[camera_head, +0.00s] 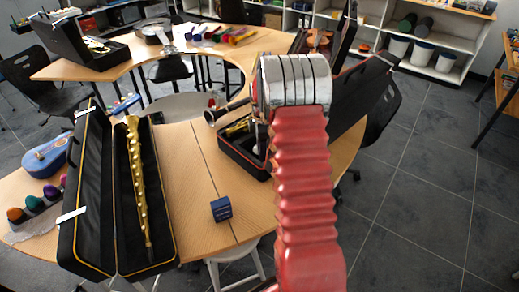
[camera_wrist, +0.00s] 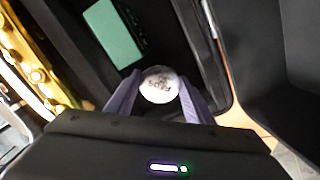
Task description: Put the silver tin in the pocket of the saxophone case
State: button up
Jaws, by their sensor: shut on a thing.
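The silver tin (camera_wrist: 158,86) shows in the wrist view as a small round pale disc with dark marks on its top. My gripper (camera_wrist: 160,92) is shut on it, one finger on each side. Below is an open black-lined case (camera_wrist: 185,48), with a gold instrument (camera_wrist: 30,65) at its left and a pale green block (camera_wrist: 115,32) in a dark recess. The tin appears held above the dark interior; its exact height cannot be told. In the head view an open case (camera_head: 232,150) shows partly behind my arm, which hides my gripper and the tin.
A long open black case (camera_head: 90,190) with a gold straight instrument (camera_head: 137,180) lies at the left of the table. A dark blue box (camera_head: 221,209) stands on the clear wood (camera_head: 195,235) in front. A raised dark lid (camera_head: 355,95) is right of my arm.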

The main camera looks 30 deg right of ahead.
jog(key=o, duration=1.1)
jog(key=shift+r, duration=0.15)
jog(key=r, duration=1.1)
jog(key=shift+s+a+r, duration=0.15)
jog(key=shift+s+r, duration=0.2)
jog(key=shift+r, duration=0.05)
